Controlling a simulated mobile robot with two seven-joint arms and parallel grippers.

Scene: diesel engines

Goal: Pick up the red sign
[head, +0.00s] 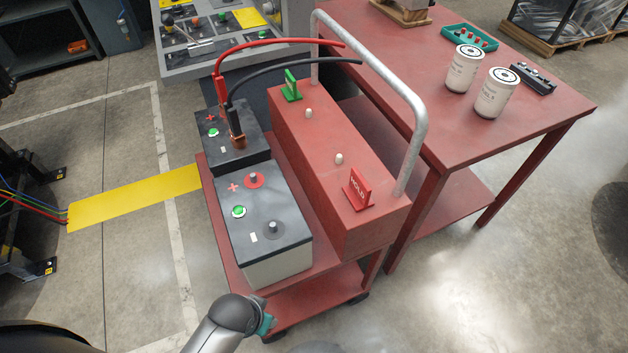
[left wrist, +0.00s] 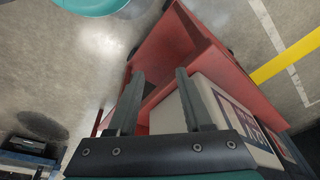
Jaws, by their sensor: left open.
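The red sign (head: 357,190), lettered HOLD, stands upright on the near end of a long red box (head: 345,215) on the cart. My left arm comes in at the bottom of the head view, and a teal part of my left gripper (head: 268,322) shows beside the cart's near end, below and left of the sign. In the left wrist view my left gripper (left wrist: 158,72) is open, with nothing between its fingers. The sign does not show in that view. My right gripper is in neither view.
The red cart (head: 315,297) carries two batteries (head: 270,215), cables, a green sign (head: 291,86) and a grey handle (head: 418,115) rising close to the red sign. A red table (head: 420,65) with two white canisters (head: 480,82) stands at right. Floor in front is clear.

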